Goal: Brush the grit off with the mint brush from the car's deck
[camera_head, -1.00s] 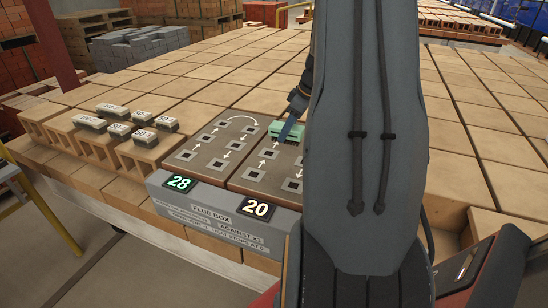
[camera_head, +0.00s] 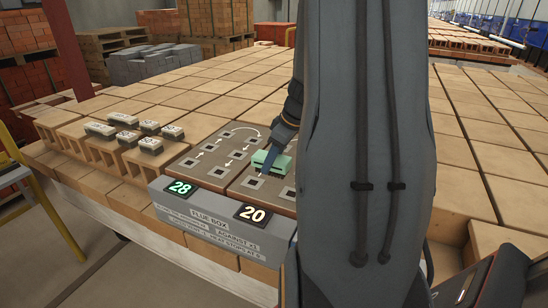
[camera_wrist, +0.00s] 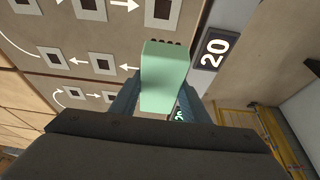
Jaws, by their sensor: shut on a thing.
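My gripper (camera_wrist: 158,92) is shut on the mint brush (camera_wrist: 165,70). In the wrist view the brush sits between the two blue-grey fingers, with a short row of dark tufts at its far edge. In the head view the brush (camera_head: 271,161) is over the right brown panel (camera_head: 240,192) of the flue box, among its square holes and white arrows. I cannot tell whether it touches the panel. My arm hides the panel's right side. No grit can be made out. The car's deck cannot be picked out.
The grey flue box front (camera_head: 212,228) shows displays 28 (camera_head: 180,188) and 20 (camera_head: 250,213). The left panel (camera_head: 205,152) is uncovered. Several small labelled blocks (camera_head: 125,119) stand on hollow bricks at left. Rows of tan bricks (camera_head: 180,85) fill the table behind.

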